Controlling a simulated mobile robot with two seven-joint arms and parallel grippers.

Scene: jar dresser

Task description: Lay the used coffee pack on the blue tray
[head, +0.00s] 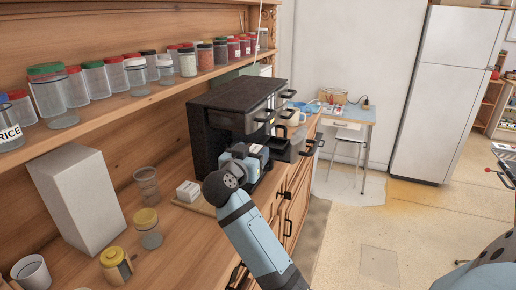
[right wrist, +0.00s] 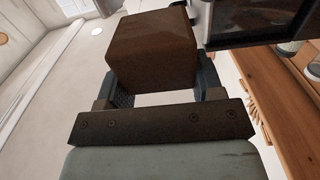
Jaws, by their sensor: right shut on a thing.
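My right gripper (head: 246,160) is in front of the black coffee machine (head: 213,125) in the head view. In the right wrist view the right gripper (right wrist: 160,90) is shut on a dark brown block-shaped pack (right wrist: 153,48), with a finger at each side of it. The pack is held up, and the arm and gripper mostly hide it in the head view. A small blue surface (head: 309,108), perhaps the blue tray, shows beyond the machine, partly hidden; I cannot tell its full shape. My left gripper is not in view.
Lidded jars (head: 46,92) line the shelf above the wooden counter (head: 185,245). A light mug (head: 292,117) is beyond the machine.

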